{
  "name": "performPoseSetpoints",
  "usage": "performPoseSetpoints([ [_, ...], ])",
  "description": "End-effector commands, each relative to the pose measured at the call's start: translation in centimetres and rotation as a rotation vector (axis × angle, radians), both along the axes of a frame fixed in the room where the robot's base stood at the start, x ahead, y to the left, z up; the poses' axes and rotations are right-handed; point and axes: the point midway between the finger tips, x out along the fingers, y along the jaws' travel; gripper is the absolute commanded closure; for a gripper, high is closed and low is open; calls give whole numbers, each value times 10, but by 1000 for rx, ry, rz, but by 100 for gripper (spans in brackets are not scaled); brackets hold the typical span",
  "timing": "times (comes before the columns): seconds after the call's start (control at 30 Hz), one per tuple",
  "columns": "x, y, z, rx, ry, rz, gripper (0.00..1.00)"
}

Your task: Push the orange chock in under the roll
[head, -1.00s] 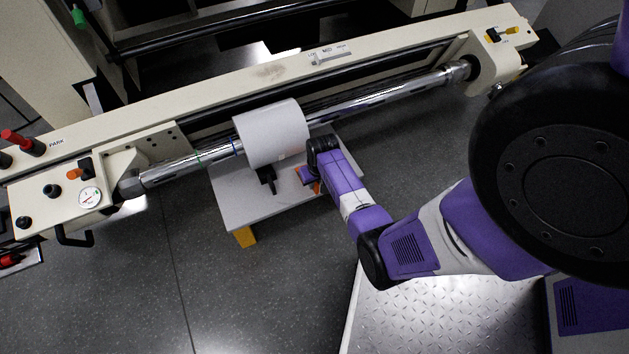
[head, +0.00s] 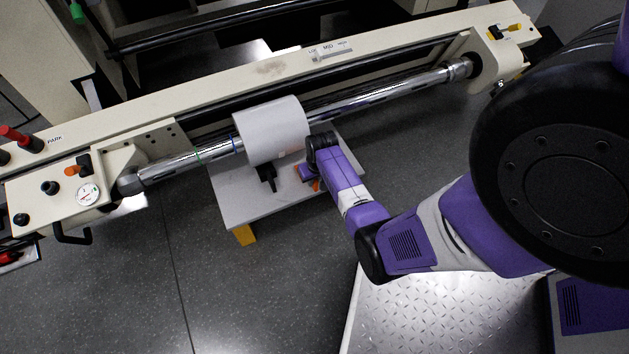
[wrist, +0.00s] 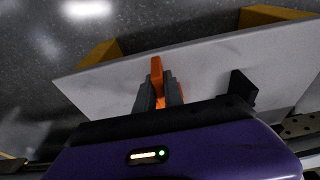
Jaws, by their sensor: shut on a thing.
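The white roll (head: 271,132) sits around the shiny shaft (head: 390,93), above a pale platform (head: 240,205). My gripper (wrist: 160,97) is shut on the orange chock (wrist: 157,72), whose end shows between the dark fingers in the wrist view. In the head view my gripper is low at the roll's right front side, and only small orange bits show there. The head view does not show clearly whether the chock touches the roll. A black wedge-like piece (head: 267,178) stands on the platform at the roll's front edge; it also shows in the wrist view (wrist: 241,87).
The platform has yellow-orange feet (head: 244,235). A long cream beam (head: 270,72) runs behind the roll. At left is a panel with a gauge (head: 88,194), knobs and a black handle (head: 72,236). Open grey floor lies in front of the platform.

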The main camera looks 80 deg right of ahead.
Motion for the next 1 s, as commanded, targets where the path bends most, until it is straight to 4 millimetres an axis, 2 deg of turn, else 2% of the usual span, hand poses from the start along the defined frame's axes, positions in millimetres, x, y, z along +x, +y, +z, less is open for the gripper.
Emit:
performPoseSetpoints([
  [1.0,15,-18,0,-1,-1,-1,100],
])
